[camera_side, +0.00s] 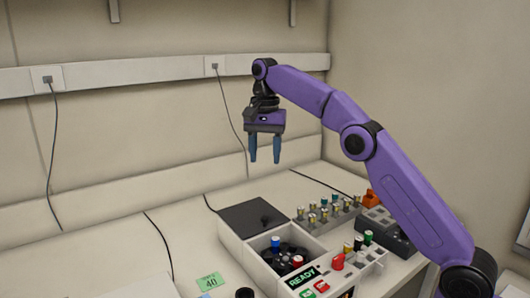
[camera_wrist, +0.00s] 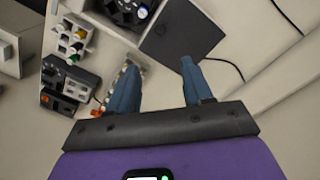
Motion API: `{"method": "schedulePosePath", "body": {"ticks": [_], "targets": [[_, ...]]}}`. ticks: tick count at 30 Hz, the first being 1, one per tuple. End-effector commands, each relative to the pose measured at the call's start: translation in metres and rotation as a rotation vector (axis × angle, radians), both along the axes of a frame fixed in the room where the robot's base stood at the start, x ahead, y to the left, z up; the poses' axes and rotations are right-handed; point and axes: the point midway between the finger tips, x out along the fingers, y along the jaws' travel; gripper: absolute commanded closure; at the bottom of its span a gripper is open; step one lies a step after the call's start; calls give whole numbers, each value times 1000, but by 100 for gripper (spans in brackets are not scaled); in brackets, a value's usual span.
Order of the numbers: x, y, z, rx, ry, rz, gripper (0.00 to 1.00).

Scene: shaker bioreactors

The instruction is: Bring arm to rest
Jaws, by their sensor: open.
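My gripper (camera_side: 265,150) is open and empty. It hangs fingers-down in the air above the bench, over the back part of the shaker device (camera_side: 236,243). In the wrist view its two blue fingers (camera_wrist: 158,82) are spread apart with nothing between them. My purple arm reaches up from the lower right and bends down at the wrist. The shaker's dark lid panel (camera_side: 252,217) lies below the gripper, clear of the fingers. The shaker's round dark rotor (camera_side: 286,255) shows in its open well, with blue and red capped pieces in it.
A rack of several small capped vials (camera_side: 327,213) stands behind the shaker. A dark grey device (camera_side: 388,232) with an orange-red part is to the right. A green note (camera_side: 209,282) lies at the front left. Cables hang down the back wall. The left bench top is mostly clear.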

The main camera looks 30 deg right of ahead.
Motion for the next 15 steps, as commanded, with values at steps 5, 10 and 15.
{"method": "schedulePosePath", "body": {"ticks": [5,10,15], "targets": [[0,0,0,0,0,0,50],[0,0,0,0,0,0,50],[-5,7,1,1,-2,50,50]]}}
